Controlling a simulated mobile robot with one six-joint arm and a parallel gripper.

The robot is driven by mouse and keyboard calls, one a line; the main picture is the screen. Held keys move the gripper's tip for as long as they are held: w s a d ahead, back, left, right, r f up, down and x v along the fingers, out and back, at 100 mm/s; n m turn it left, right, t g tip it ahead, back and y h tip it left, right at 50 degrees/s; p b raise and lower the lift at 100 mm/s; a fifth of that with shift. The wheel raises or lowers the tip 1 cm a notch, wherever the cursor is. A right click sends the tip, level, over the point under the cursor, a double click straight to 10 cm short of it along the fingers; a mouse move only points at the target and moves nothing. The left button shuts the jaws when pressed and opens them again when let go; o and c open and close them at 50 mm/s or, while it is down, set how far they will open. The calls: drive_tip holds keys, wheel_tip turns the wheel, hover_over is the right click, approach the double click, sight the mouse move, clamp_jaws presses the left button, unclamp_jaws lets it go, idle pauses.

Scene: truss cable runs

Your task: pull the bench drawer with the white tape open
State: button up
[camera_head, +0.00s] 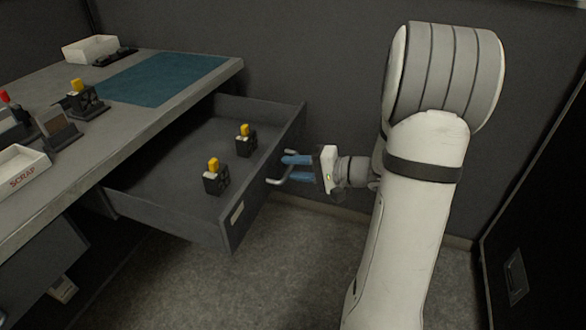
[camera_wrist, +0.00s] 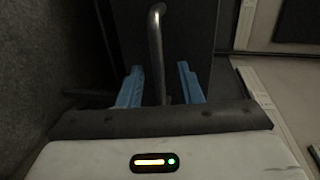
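The bench drawer (camera_head: 150,185) stands pulled out from the bench, open to the right. A white strip of tape (camera_head: 237,213) is on its front. The drawer's metal bar handle (camera_head: 275,181) is on that front; it also shows in the wrist view (camera_wrist: 156,50). My gripper (camera_head: 299,169) is at the handle, its two blue fingers pointing at the drawer front. In the wrist view the fingers (camera_wrist: 160,88) are apart, with the handle between them and a gap visible on both sides.
Two dark blocks with yellow tops (camera_head: 215,178) (camera_head: 246,141) stand in the drawer. The bench top (camera_head: 130,130) holds a white SCRAP tray (camera_head: 20,172), a teal mat (camera_head: 160,78) and another white tray (camera_head: 91,49). Grey floor (camera_head: 290,260) is clear before the drawer. A dark cabinet (camera_head: 540,200) stands right.

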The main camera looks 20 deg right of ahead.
drive_tip(key=p+v, duration=0.1)
drive_tip(key=v, duration=0.6)
drive_tip(key=shift+s+d+p, duration=0.25)
drive_tip(key=shift+p, duration=0.1)
drive_tip(key=s+a+r+n+g+h+p, duration=0.45)
drive_tip(key=s+a+r+g+p, duration=0.5)
drive_tip(key=a+r+p, duration=0.45)
drive_tip(key=s+r+n+t+h+p, duration=0.1)
drive_tip(key=s+r+n+h+p, duration=0.1)
drive_tip(key=r+p, duration=0.4)
drive_tip(key=s+d+r+n+t+h+p, duration=0.1)
drive_tip(key=s+r+h+p, duration=0.2)
drive_tip(key=r, duration=0.7)
drive_tip(key=h+p, duration=0.2)
drive_tip(key=p, duration=0.2)
drive_tip(key=shift+n+p, duration=0.3)
drive_tip(key=shift+n, duration=0.05)
